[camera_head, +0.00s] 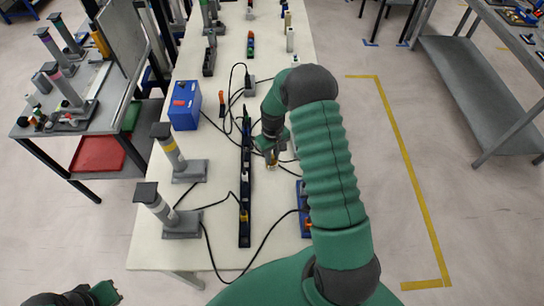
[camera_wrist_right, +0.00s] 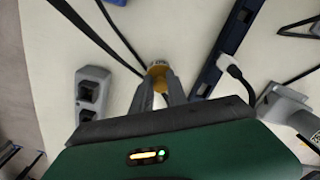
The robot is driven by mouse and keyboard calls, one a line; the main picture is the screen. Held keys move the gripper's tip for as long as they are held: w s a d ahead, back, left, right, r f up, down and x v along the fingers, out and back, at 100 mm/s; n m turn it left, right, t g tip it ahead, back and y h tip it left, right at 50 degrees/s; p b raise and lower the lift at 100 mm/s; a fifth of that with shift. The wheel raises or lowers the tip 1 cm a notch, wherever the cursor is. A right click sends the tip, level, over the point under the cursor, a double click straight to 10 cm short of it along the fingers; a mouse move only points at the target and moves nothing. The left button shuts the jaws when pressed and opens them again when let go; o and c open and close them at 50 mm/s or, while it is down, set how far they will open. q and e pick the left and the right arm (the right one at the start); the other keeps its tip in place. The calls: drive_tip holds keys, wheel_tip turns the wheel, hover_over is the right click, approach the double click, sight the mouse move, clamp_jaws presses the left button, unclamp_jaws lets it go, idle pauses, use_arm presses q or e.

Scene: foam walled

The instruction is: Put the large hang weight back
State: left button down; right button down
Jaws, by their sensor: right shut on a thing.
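My right gripper (camera_head: 272,150) reaches down over the middle of the white table (camera_head: 210,239). Its fingers, also in the right wrist view (camera_wrist_right: 160,80), are shut on a small brass-yellow weight (camera_wrist_right: 158,67). In the head view the weight (camera_head: 272,164) shows just below the fingertips, close to the table top. I cannot tell whether it touches the table.
A long dark power strip (camera_head: 245,190) and black cables lie left of the gripper. A blue box (camera_head: 185,105) and two grey stands (camera_head: 182,222) are on the table's left side. A small blue item (camera_head: 304,208) is partly hidden by my right arm.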

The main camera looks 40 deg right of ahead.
drive_tip(key=shift+a+f, duration=0.3)
drive_tip(key=shift+f, duration=0.15)
drive_tip(key=shift+w+a+f, duration=0.1)
drive_tip(key=shift+a, duration=0.45)
drive_tip(key=c, duration=1.7)
unclamp_jaws()
drive_tip(key=shift+d+f, duration=0.1)
drive_tip(key=o, duration=0.4)
drive_tip(key=shift+s+d+f, duration=0.1)
drive_tip(key=shift+s+d, duration=0.1)
drive_tip(key=shift+d, duration=0.15)
use_arm(q)
drive_tip(key=shift+s+a, duration=0.15)
drive_tip(key=shift+a, duration=0.45)
drive_tip(key=shift+a, duration=0.25)
use_arm(e)
drive_tip(key=shift+a, duration=0.3)
use_arm(q)
drive_tip(key=shift+d, duration=0.15)
use_arm(e)
drive_tip(key=shift+d, duration=0.1)
